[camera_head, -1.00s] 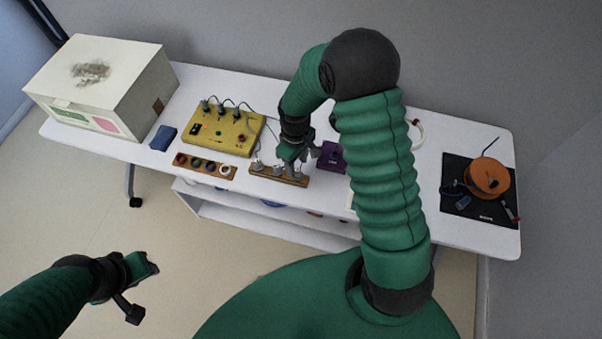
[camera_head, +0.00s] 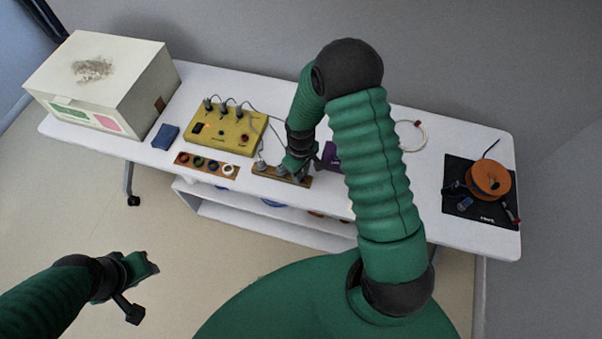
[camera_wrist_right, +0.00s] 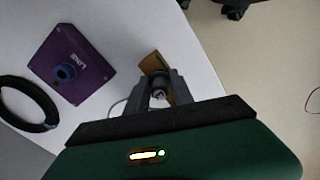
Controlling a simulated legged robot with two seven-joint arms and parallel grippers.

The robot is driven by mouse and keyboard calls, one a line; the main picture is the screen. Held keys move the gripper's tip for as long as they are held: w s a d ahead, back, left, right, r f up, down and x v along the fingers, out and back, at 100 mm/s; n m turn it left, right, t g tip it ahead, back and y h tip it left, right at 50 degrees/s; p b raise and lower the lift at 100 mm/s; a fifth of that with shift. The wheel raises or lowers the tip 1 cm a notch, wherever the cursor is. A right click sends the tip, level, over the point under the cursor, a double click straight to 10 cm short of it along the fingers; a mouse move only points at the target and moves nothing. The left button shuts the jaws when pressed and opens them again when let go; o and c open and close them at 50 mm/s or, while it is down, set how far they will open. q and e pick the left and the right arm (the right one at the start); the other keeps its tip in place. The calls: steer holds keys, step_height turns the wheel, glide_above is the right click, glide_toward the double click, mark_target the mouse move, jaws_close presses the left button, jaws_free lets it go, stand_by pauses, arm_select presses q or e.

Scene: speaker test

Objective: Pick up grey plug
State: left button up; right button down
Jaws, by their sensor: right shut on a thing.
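A wooden rack (camera_head: 303,182) with grey plugs stands at the table's front edge, left of the purple box. My right gripper (camera_head: 289,169) is down at this rack. In the right wrist view, its fingers (camera_wrist_right: 158,92) are shut on a grey plug (camera_wrist_right: 159,95), with the rack (camera_wrist_right: 151,64) just beyond. In the head view the held plug is mostly hidden by the gripper. Another grey plug (camera_head: 262,166) stands at the rack's left end. My left gripper (camera_head: 142,288) is open and empty, over the floor in front of the table.
A yellow box (camera_head: 222,130) with cabled plugs stands behind a rack of coloured rings (camera_head: 206,164). The purple box (camera_wrist_right: 72,66) is beside the right gripper. An orange spool (camera_head: 488,178) lies on a black mat (camera_head: 460,208). A large cream box (camera_head: 105,75) fills the left end.

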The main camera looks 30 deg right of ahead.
steer(key=shift+a, duration=0.2)
steer(key=shift+w+d+r, duration=0.1)
steer(key=shift+d+r, duration=0.2)
steer(key=shift+r, duration=0.1)
steer(key=r, duration=0.2)
steer(key=shift+a+r, duration=0.4)
steer(key=w+a+r+b, duration=0.1)
steer(key=a, duration=1.4)
steer(key=shift+a+r+b, duration=0.25)
steer(key=shift+b, duration=0.15)
step_height(320, 180, up, 4)
steer(key=p, duration=0.3)
steer(key=shift+w+f+p, duration=0.1)
steer(key=shift+p, duration=0.25)
